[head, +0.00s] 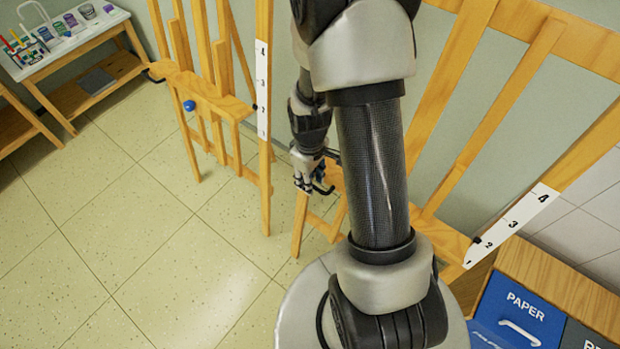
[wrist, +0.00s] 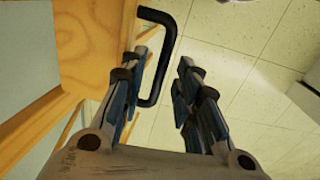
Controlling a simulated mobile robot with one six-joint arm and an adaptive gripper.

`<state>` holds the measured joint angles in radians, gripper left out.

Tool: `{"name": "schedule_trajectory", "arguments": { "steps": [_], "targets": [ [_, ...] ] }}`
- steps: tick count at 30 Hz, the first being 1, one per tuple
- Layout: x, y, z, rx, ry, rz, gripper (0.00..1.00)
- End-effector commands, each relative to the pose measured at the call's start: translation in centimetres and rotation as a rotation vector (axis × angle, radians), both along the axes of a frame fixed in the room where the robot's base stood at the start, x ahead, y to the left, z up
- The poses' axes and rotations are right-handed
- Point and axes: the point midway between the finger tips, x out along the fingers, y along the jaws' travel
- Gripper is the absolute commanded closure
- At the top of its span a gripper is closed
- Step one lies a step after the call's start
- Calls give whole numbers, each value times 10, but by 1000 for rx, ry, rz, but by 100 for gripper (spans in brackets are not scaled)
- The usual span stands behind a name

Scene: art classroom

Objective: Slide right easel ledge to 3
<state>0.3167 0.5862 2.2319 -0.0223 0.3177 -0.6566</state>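The right easel (head: 470,75) stands behind my arm, with a white scale (head: 528,210) marked 1 to 4. A small black pointer (head: 477,241) sits beside the 2. The wooden ledge (head: 336,181) is mostly hidden behind my arm; in the wrist view it fills the upper left (wrist: 95,45). A black bar handle (wrist: 170,45) sticks out from the ledge. My gripper (head: 318,178) is at the handle; in the wrist view its fingers (wrist: 164,60) are apart. The handle's long bar lies between them, close to the left finger; I cannot tell if they touch.
A left easel (head: 264,60) has its own scale, a ledge (head: 205,98) with a blue knob (head: 189,105) and a black handle. A blue PAPER bin (head: 515,310) in a wooden cabinet stands at lower right. A supply table (head: 75,40) is far left. The floor (head: 130,230) at left is clear.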

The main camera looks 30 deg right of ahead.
Motion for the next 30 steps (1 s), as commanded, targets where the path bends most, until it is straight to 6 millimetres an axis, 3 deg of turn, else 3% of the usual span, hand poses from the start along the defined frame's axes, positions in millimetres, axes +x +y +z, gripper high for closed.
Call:
{"name": "schedule_trajectory", "arguments": {
  "steps": [3, 16, 30],
  "targets": [
    [0, 0, 0, 0, 0, 0, 71],
    [0, 0, 0, 0, 0, 0, 100],
    [0, 0, 0, 0, 0, 0, 100]
  ]
}}
